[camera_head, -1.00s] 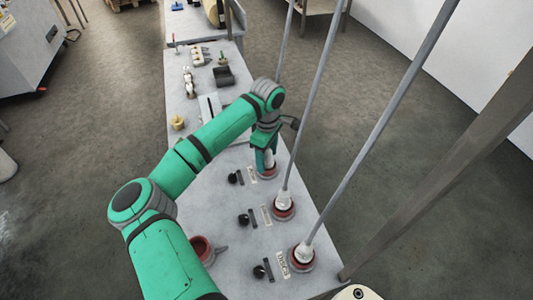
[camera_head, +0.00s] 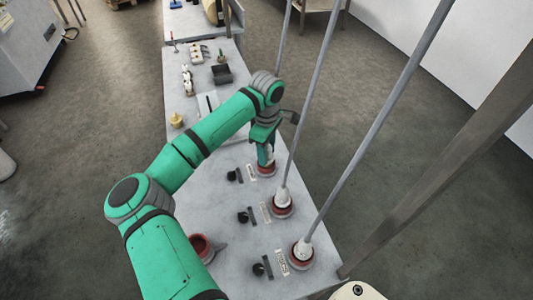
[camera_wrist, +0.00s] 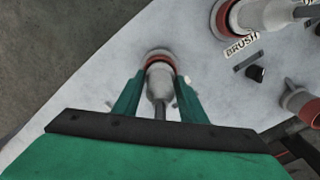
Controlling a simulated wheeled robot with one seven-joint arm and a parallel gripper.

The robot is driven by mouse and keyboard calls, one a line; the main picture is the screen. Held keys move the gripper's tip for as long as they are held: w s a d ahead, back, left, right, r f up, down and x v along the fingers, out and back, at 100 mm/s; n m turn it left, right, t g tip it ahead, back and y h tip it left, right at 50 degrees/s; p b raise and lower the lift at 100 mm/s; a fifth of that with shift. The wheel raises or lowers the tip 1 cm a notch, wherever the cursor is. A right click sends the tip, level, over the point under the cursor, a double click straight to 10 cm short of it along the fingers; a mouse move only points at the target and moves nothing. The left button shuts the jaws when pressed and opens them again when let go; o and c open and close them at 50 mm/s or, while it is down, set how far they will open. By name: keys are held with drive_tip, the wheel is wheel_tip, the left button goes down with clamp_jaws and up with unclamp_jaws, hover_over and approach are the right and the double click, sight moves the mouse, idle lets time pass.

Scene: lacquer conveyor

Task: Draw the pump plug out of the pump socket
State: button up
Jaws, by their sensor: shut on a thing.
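My gripper (camera_head: 266,156) is at the farthest of the three sockets along the table's right edge. In the wrist view my gripper (camera_wrist: 157,92) is shut on a pale grey plug (camera_wrist: 159,80), one finger on each side. The plug's front end is at the red-rimmed socket (camera_wrist: 160,54) and looks to be inside it. A dark grey cable (camera_wrist: 160,110) leaves the plug's back. In the head view this socket (camera_head: 266,171) shows below my fingers, which mostly hide the plug. I cannot read its label, so I cannot confirm it is the pump socket.
Two more plugs, middle (camera_head: 282,196) and near (camera_head: 303,250), sit in red-rimmed sockets with grey cables rising. A label reading BRUSH (camera_wrist: 241,45) lies by a neighbouring socket. An empty red cup-like socket (camera_head: 201,246) is left of the near plug. Black knobs (camera_head: 243,218) stand nearby.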

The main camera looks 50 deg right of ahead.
drive_tip(key=shift+r, duration=2.4)
drive_tip(key=shift+r, duration=1.5)
